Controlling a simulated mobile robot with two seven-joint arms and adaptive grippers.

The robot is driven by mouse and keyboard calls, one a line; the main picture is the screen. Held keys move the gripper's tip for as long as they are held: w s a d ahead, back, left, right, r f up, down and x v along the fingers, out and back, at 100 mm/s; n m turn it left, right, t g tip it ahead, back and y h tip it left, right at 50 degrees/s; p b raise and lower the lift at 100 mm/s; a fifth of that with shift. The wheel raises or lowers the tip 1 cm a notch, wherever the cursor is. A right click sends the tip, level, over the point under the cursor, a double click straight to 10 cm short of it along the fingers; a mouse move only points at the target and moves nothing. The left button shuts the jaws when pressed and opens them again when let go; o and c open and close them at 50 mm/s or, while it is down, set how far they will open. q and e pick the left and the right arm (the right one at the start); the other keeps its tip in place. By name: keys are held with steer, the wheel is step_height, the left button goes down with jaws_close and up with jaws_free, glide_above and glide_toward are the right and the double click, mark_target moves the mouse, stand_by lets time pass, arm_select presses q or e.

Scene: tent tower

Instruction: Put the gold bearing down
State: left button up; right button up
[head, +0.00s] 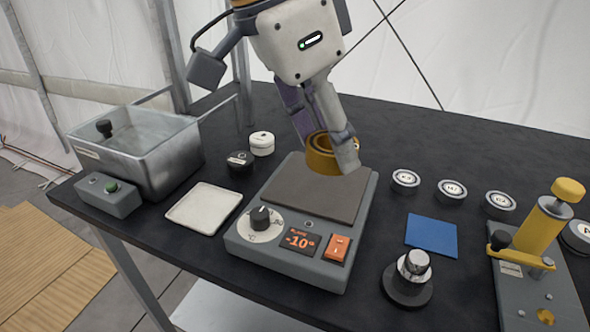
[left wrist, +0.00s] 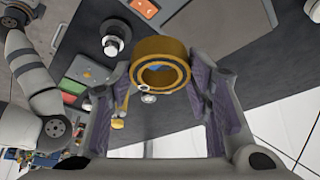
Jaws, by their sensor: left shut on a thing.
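The gold bearing (head: 320,163) is a thick gold ring. My left gripper (head: 328,150) is shut on it, with a finger on either side. The bearing is in front of the far edge of the grey-brown plate (head: 310,190) of a heater-like device in the head view; whether it touches the plate is hard to tell. In the left wrist view the bearing (left wrist: 160,50) sits between the tips of the two purple-padded fingers, its round opening facing the camera. My right gripper does not show in either view.
The device's front has a dial (head: 261,217), a display reading about -10 (head: 299,241) and an orange switch (head: 337,249). A metal basin (head: 160,150), white tray (head: 203,207), blue pad (head: 431,236), round labelled pucks (head: 451,191) and yellow-handled press (head: 540,228) surround it on the black table.

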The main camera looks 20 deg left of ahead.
arm_select(q)
steer(key=w+a+f, duration=0.3)
steer(key=w+f, duration=0.2)
steer(key=w, duration=0.3)
glide_above(324, 180)
steer(key=a, duration=0.1)
steer(key=f, duration=0.4)
steer(key=shift+s, duration=0.4)
steer(key=shift+f, duration=1.45)
steer(key=shift+f, duration=0.2)
steer(key=o, duration=1.3)
steer(key=v, duration=1.2)
steer(key=shift+r, duration=0.2)
